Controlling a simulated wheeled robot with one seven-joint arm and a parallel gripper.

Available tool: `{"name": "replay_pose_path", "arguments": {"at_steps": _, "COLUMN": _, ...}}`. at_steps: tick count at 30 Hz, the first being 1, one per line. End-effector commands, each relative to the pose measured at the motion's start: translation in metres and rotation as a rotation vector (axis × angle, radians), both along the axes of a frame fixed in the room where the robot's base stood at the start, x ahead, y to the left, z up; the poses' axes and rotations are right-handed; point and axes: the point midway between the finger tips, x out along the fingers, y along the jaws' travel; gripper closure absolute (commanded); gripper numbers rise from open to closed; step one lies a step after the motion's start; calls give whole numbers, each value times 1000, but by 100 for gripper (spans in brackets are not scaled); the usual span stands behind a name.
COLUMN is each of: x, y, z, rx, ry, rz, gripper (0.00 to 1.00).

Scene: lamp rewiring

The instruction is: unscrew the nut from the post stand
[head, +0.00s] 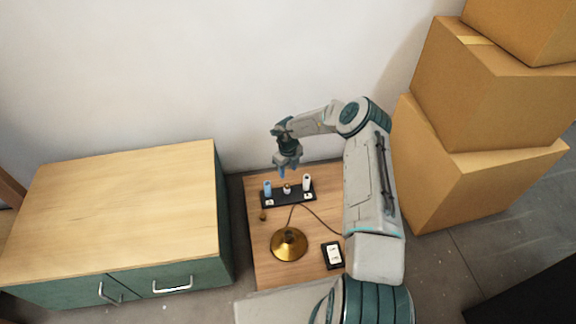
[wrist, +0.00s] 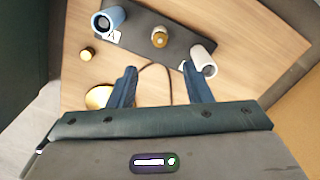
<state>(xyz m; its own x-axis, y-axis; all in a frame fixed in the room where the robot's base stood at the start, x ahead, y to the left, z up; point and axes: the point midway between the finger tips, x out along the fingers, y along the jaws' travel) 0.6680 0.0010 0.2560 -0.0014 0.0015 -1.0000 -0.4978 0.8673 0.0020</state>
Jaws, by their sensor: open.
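A dark base plate (head: 277,200) on the small wooden table carries a blue cylinder (head: 267,187), a short middle post (head: 287,189) and a white cylinder (head: 307,182). In the wrist view the middle post has a brass-coloured piece (wrist: 159,39) on it, which looks like the nut. My gripper (head: 288,172) is above the plate, pointing down. In the wrist view my gripper (wrist: 159,68) is open with nothing between its blue fingers. The middle post lies just beyond the fingertips, between their lines, and apart from them. The white cylinder is close to the right fingertip.
A brass lamp base (head: 288,244) with a dark cord stands in front of the plate. A small brass piece (head: 263,216) lies left of the cord. A green cabinet (head: 120,225) stands left; cardboard boxes (head: 490,180) stand right.

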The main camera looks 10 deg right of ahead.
Motion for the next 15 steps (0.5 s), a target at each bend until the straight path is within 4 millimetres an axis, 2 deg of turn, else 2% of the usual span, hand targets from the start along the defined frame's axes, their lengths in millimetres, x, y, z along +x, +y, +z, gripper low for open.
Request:
{"name": "replay_pose_path", "arguments": {"at_steps": 1, "x": 0, "y": 0, "z": -16, "rx": -1, "ry": 2, "rz": 1, "gripper": 55}}
{"name": "replay_pose_path", "arguments": {"at_steps": 6, "x": 0, "y": 1, "z": -50, "rx": -1, "ry": 0, "rz": 2, "gripper": 55}}
{"name": "replay_pose_path", "arguments": {"at_steps": 12, "x": -1, "y": 0, "z": -81, "rx": -1, "ry": 0, "rz": 2, "gripper": 55}}
{"name": "replay_pose_path", "arguments": {"at_steps": 15, "x": 0, "y": 0, "z": -90, "rx": -2, "ry": -1, "rz": 2, "gripper": 55}}
